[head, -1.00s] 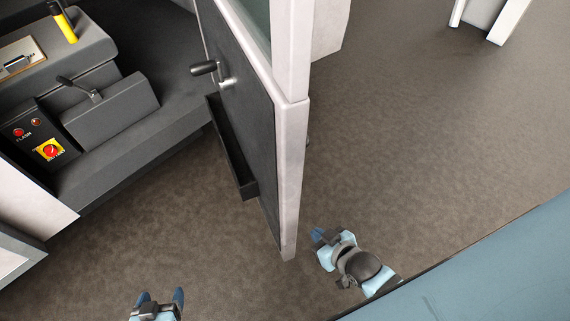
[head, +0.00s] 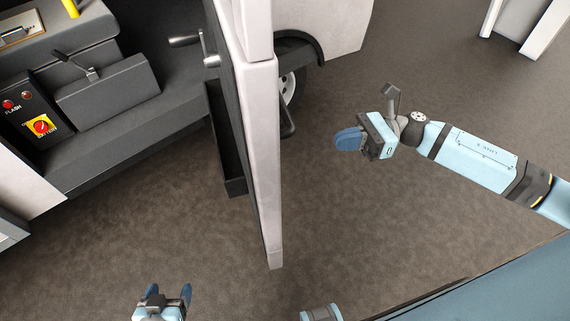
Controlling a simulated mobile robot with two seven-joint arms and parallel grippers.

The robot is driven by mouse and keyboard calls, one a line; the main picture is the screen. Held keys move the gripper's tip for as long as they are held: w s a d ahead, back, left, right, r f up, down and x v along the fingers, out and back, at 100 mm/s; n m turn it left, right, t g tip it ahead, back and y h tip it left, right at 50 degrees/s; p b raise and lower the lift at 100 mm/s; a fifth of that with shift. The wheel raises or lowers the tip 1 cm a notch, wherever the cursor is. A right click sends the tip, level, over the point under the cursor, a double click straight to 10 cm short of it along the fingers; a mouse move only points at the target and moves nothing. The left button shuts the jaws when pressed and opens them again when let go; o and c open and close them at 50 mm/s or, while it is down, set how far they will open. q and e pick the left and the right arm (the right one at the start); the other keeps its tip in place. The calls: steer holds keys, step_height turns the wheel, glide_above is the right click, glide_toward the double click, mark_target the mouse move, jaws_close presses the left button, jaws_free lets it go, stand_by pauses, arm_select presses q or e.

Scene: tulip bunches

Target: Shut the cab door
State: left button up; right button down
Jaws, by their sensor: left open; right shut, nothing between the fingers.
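The cab door (head: 265,150) stands open, seen nearly edge-on, with its pale edge facing me. Its dark inner side faces left and carries a lever handle (head: 186,41) and a long black pocket (head: 232,160). A dark outer handle (head: 289,122) sticks out on its right side. My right gripper (head: 338,139) is shut and empty, to the right of the door's outer side, with a visible gap between it and the door. My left gripper (head: 168,291) is open and empty at the bottom edge, left of the door's lower end.
The cab interior on the left has a control box (head: 38,118) with a yellow switch, a grey lever block (head: 105,88) and a yellow cylinder (head: 71,7). A wheel (head: 288,88) shows behind the door. Brown floor (head: 440,80) is clear on the right.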

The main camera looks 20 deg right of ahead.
steer(key=a+n+g+p, duration=0.1)
steer(key=a+p, duration=0.4)
steer(key=a, duration=0.8)
steer(key=shift+n+h, duration=0.3)
steer(key=shift+n, duration=0.2)
